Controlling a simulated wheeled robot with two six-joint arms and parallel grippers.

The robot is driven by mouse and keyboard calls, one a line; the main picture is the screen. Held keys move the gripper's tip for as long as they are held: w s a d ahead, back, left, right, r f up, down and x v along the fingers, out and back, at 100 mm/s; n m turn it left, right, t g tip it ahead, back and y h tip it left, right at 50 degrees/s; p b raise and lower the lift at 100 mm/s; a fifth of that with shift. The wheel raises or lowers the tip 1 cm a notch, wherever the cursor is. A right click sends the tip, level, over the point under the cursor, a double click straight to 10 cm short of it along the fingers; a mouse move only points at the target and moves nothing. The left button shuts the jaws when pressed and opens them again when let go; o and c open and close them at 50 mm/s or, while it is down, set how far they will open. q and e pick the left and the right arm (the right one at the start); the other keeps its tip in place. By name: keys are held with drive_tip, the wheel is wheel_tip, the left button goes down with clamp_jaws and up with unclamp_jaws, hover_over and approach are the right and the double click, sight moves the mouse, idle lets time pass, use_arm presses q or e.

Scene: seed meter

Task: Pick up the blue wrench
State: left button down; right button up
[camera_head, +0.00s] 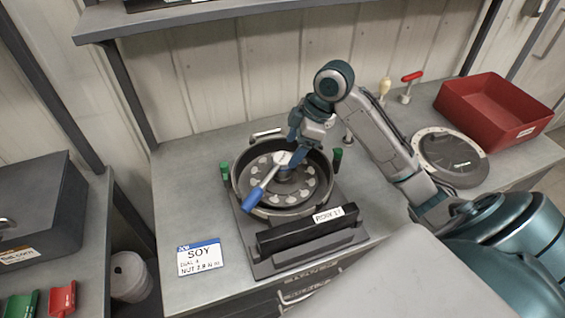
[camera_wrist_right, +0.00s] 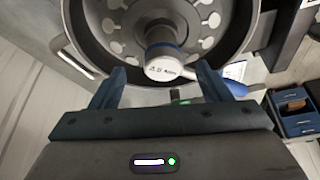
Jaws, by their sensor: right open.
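The blue wrench has a blue handle (camera_head: 251,199), a thin metal shaft and a white, blue-rimmed round head (camera_head: 284,158). It sits over the hub of the seed plate (camera_head: 313,187), handle pointing to the lower left. My right gripper (camera_head: 298,150) is open just above the wrench head and partly covers it. In the right wrist view the white head (camera_wrist_right: 168,68) appears between the two open fingertips of that gripper (camera_wrist_right: 160,76); I cannot tell how deep it sits between them. The handle runs off to the right behind a finger. My left gripper is not in view.
A SOY card (camera_head: 200,257) lies left. A round lid (camera_head: 449,158), a red bin (camera_head: 494,112) and a red-handled tool (camera_head: 410,80) are at the right. A shelf (camera_head: 200,14) hangs above the bench.

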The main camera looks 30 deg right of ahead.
sight(285, 157)
drive_tip(key=x, duration=0.1)
drive_tip(key=p+x, duration=0.1)
drive_tip(key=x, duration=0.1)
drive_tip(key=shift+a+r, duration=0.1)
drive_tip(key=shift+a, duration=0.25)
drive_tip(key=shift+w+a+f, duration=0.1)
drive_tip(key=shift+a+f, duration=0.05)
drive_tip(key=shift+f, duration=0.45)
clamp_jaws()
